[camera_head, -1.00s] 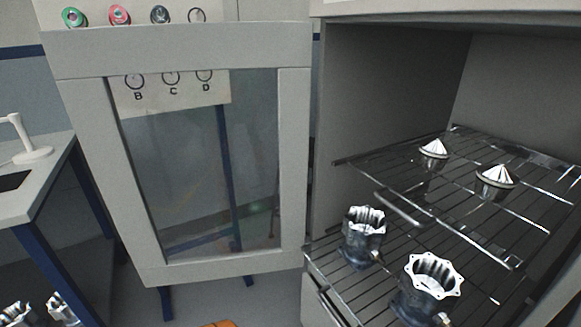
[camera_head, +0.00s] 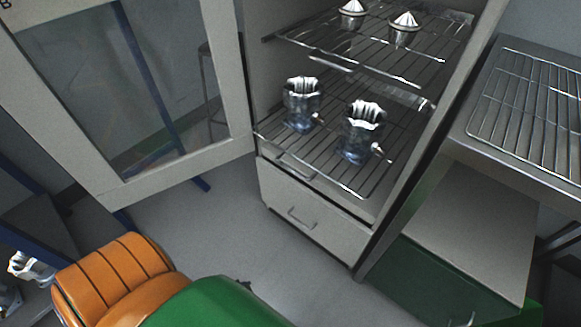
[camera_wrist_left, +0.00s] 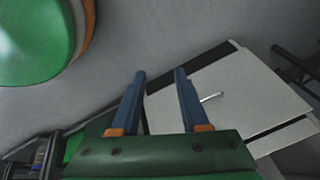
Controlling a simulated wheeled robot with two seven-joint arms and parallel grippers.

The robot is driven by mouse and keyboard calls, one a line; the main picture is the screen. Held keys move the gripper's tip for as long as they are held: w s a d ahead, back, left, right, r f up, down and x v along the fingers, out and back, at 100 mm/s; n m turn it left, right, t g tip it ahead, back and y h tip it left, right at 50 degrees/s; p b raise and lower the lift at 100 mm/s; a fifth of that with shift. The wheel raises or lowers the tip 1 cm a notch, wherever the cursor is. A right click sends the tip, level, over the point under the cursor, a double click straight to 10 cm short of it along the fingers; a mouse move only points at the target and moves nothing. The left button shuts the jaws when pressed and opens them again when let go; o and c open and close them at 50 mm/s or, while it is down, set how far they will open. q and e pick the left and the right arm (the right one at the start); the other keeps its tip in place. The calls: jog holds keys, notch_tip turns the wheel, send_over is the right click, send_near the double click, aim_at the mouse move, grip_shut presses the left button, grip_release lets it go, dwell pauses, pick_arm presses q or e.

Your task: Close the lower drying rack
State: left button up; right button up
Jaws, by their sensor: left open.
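The lower drying rack (camera_head: 341,184) is a dark wire shelf in the open cabinet, with its front edge at the cabinet opening. Two metal housings with scalloped rims, a left one (camera_head: 302,106) and a right one (camera_head: 362,135), stand upright on it. The upper rack (camera_head: 345,52) above it carries two cone-topped parts. My left gripper (camera_wrist_left: 159,75) shows only in the left wrist view, open and empty, above a pale panel with a handle (camera_wrist_left: 235,95); I cannot tell which panel this is. My right gripper is not in view.
The glazed cabinet door (camera_head: 183,178) stands open at left. Drawers (camera_head: 315,224) are shut below the racks. A metal table with a wire grid (camera_head: 525,105) stands at right. Bare floor (camera_head: 225,235) lies in front of the cabinet.

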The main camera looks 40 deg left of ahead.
pick_arm(q)
jog(key=w+a+r+m+t, duration=0.3)
jog(key=w+a+r, duration=0.1)
jog(key=w, duration=0.3)
jog(key=m+t+h+b, duration=0.2)
jog(key=m+t, duration=0.6)
jog(key=m, duration=0.2)
send_near(291, 169)
notch_tip(291, 169, down, 2)
jog(key=w, duration=0.3)
jog(key=b+x, duration=0.1)
jog(key=x, duration=0.3)
jog(key=b+x, duration=0.1)
jog(key=x, duration=0.2)
jog(key=shift+d+r+b, duration=0.15)
jog(key=shift+r+b, duration=0.15)
jog(key=shift+r, duration=0.1)
grip_shut()
